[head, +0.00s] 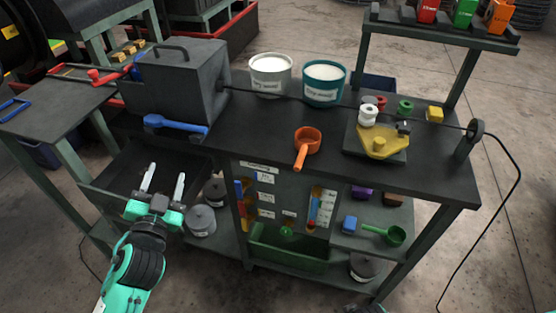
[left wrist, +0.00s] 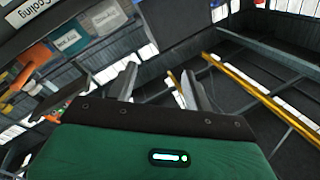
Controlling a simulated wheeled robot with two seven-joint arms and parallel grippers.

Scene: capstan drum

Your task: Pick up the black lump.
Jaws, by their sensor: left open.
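I cannot pick out the black lump with certainty. A small dark piece (head: 404,127) sits at the right of the yellow-topped block on the bench; it is too small to tell whether it is the lump. My left gripper (head: 165,176) is open and empty, over the dark open drawer (head: 112,205) at the left of the bench. Its spread fingers also show in the left wrist view (left wrist: 157,72), with nothing between them. No lump shows clearly in the drawer, whose inside is very dark. My right gripper is not clearly seen.
The bench (head: 250,130) carries a grey box (head: 178,85), two powder buckets (head: 271,75) (head: 323,85), an orange scoop (head: 306,143) and a blue-handled tool (head: 175,125). Grey tins (head: 201,220), a green bin (head: 290,250) and a green scoop (head: 393,236) are below.

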